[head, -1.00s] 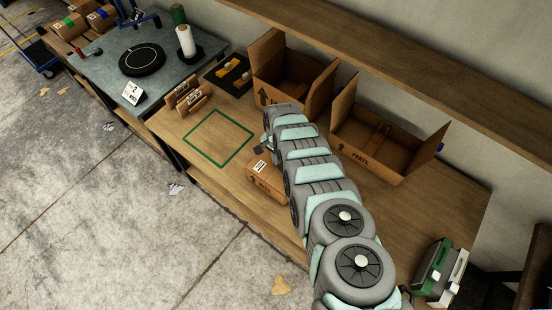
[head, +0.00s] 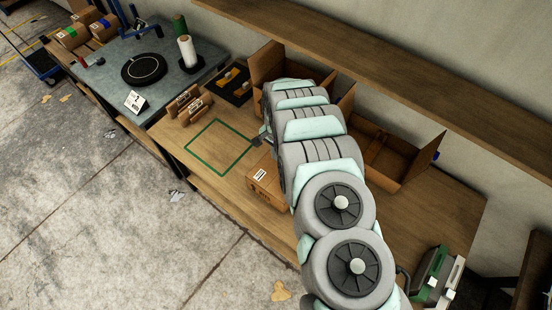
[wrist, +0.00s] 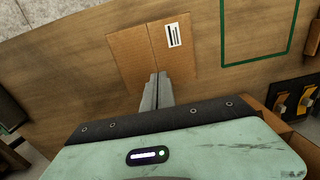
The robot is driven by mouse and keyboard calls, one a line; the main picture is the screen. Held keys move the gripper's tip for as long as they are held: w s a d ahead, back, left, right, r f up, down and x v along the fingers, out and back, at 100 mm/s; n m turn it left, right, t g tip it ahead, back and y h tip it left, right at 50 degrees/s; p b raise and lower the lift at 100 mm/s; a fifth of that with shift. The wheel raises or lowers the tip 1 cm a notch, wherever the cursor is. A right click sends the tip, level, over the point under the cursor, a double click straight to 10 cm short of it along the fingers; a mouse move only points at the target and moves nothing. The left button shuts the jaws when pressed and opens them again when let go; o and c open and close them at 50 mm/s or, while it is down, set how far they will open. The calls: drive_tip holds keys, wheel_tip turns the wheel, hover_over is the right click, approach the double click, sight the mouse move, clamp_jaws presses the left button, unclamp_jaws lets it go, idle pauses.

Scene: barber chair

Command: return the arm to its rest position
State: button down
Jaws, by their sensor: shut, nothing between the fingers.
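My gripper (head: 259,141) shows at the end of my grey and pale-green arm, above the bench, between the green square outline and the open cartons. In the wrist view its two fingers (wrist: 158,80) are together with nothing between them. A closed cardboard box (head: 266,187) with a white label stands on the bench below and beside the arm; part of it is hidden by the arm. The box also shows in the wrist view (wrist: 135,52), just beyond the fingertips and apart from them as far as I can tell.
The green square outline (head: 188,155) on the wooden bench (head: 432,207) is empty. Two open cartons, left (head: 267,62) and right (head: 397,161), stand at the back, partly behind the arm. A shelf (head: 400,66) runs above. Small brown packages (head: 192,107) and a black tray (head: 226,88) stand farther left.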

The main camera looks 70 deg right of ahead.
drive_tip(key=shift+r, duration=1.1)
